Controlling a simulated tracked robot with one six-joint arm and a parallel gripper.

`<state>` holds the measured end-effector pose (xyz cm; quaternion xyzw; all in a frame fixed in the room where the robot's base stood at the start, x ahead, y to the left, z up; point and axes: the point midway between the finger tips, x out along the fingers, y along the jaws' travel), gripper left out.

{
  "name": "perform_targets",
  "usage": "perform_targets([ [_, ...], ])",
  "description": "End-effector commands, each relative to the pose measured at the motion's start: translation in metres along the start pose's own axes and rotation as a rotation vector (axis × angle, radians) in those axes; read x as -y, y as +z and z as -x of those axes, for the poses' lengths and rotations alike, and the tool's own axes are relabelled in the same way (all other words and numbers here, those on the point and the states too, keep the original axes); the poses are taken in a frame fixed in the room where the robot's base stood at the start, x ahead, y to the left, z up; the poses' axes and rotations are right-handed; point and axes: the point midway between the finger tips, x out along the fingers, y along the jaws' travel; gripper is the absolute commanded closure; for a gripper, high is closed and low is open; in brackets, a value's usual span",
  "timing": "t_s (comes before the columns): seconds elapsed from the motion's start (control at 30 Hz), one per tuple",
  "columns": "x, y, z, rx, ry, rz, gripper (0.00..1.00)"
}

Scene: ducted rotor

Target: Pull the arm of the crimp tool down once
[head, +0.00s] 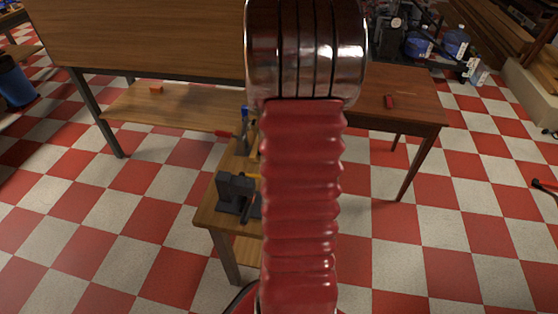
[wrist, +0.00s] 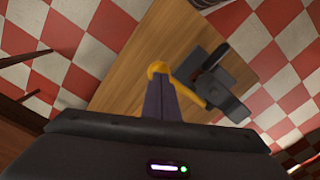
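The crimp tool appears to be the dark grey, blocky device (head: 233,193) on the low wooden bench. It has a black bar on its near side. In the wrist view the dark grey tool (wrist: 222,98) lies right of centre, with a black cylindrical part above it and a yellow bar on its left. My gripper (wrist: 158,80) shows there as a dark, tapered pair of fingers close together. A round yellow end (wrist: 157,69) shows just beyond the fingertips; I cannot tell whether they touch it.
The low wooden bench (head: 205,218) is partly hidden by my red arm. A larger workbench (head: 140,35) is behind left, a wooden table (head: 410,90) right. Checkered floor (head: 420,260) is free at front right.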

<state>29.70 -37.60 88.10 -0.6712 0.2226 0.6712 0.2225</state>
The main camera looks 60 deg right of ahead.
Motion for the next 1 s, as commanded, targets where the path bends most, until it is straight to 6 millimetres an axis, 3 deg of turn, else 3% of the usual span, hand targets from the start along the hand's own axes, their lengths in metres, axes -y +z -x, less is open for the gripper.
perform_targets([
  [0.4,-0.001,0.001,-0.017,0.001,-0.001,0.0,1.0],
  [1.0,0.0,0.001,-0.027,0.002,-0.001,0.0,1.0],
])
